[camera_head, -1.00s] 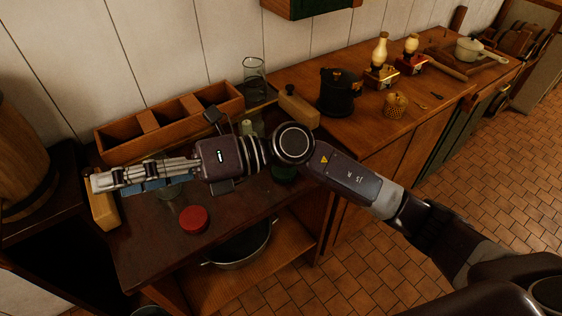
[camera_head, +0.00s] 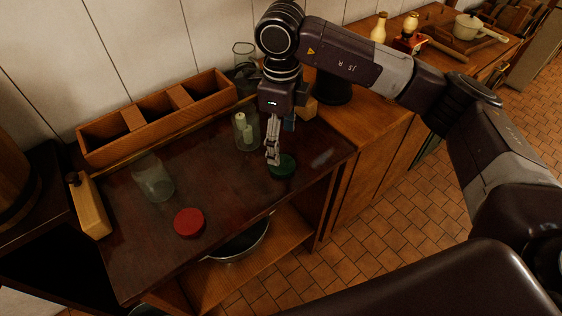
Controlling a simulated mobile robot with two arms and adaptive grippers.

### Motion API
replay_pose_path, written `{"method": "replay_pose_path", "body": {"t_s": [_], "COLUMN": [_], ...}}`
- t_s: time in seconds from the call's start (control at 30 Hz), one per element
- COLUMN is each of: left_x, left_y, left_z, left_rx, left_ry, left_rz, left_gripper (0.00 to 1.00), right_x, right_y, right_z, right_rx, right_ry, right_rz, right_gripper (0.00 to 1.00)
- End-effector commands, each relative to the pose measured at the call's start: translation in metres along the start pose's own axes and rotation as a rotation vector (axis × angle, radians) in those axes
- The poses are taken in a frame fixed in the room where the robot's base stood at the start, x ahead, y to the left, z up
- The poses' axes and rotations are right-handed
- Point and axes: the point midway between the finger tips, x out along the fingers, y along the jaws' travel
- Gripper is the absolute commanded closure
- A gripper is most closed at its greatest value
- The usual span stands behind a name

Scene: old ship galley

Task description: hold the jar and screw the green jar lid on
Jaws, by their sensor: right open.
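The green jar lid (camera_head: 284,168) lies flat on the dark tabletop near its right end. My right gripper (camera_head: 277,153) points down just above and behind the lid, open and empty; its fingers partly overlap the lid's far edge in the picture, and I cannot tell whether they touch it. A clear, empty-looking glass jar (camera_head: 153,182) stands on the left part of the tabletop, without a lid. A second glass jar (camera_head: 246,132) with a pale candle-like thing in it stands behind the gripper, to its left. My left gripper is not in view.
A red lid (camera_head: 189,222) lies near the front edge. A wooden compartment box (camera_head: 158,117) stands along the wall. A pan (camera_head: 240,246) sits on the shelf below. The table's middle is free.

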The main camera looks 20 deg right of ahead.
Motion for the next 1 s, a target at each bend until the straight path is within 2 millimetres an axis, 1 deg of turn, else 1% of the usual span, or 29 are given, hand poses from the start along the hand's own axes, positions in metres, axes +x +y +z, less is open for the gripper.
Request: {"method": "replay_pose_path", "body": {"t_s": [0.23, 0.43, 0.5, 0.77, 0.87, 1.0], "left_x": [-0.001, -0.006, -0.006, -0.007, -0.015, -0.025], "left_y": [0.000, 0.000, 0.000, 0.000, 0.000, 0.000], "left_z": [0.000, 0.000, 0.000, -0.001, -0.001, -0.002], "left_rx": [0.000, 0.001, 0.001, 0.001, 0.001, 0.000], "left_ry": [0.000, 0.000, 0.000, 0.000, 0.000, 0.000], "left_rz": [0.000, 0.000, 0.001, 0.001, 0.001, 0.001], "left_gripper": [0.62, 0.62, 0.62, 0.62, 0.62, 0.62], "right_x": [0.003, 0.023, 0.027, 0.028, 0.037, 0.059], "right_y": [0.001, 0.001, 0.001, 0.001, 0.000, -0.001], "right_z": [0.001, 0.000, 0.001, 0.001, 0.000, 0.000], "right_rx": [0.000, 0.000, 0.000, -0.001, 0.000, 0.000], "right_ry": [-0.001, -0.001, -0.003, -0.002, 0.000, 0.000], "right_rz": [0.003, 0.005, 0.004, 0.004, 0.007, 0.007], "right_gripper": [0.31, 0.31, 0.31, 0.31, 0.31, 0.31]}}
